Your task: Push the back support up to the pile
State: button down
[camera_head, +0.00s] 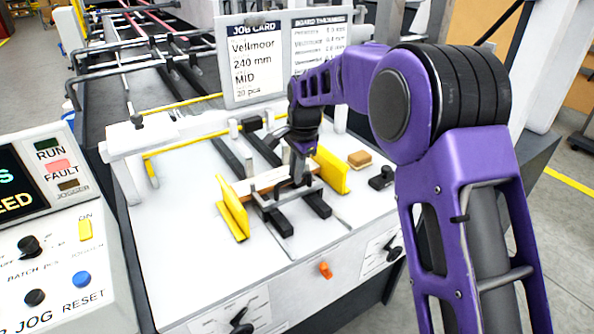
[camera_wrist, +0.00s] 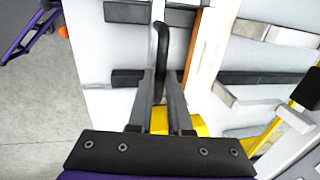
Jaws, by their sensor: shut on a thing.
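The back support (camera_head: 273,202) is a grey crossbar lying over two dark rails on the white machine top. A dark upright handle (camera_wrist: 163,38) shows between my fingers in the wrist view. My gripper (camera_head: 300,178) points down at the support and is shut on this handle. The pile (camera_head: 262,184) shows as a low tan-brown edge behind the support, between two yellow side guides. In the wrist view the pile edge (camera_wrist: 202,55) lies to the right of the handle, with a narrow strip of bare surface between them. My gripper hides part of the support and pile.
Yellow guides stand left (camera_head: 233,210) and right (camera_head: 331,170) of the pile. Dark rails (camera_head: 281,222) run toward the front. A tan block (camera_head: 360,159) and a black knob (camera_head: 381,178) sit to the right. A job card (camera_head: 257,65) stands behind. The white top at front left is clear.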

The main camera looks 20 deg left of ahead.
jog(key=c, duration=0.8)
grip_release()
jog(key=shift+c, duration=0.2)
notch_tip(320, 180, up, 17)
jog(key=s+d+p, duration=0.2)
jog(key=shift+d, duration=0.35)
jog(key=shift+r, duration=0.15)
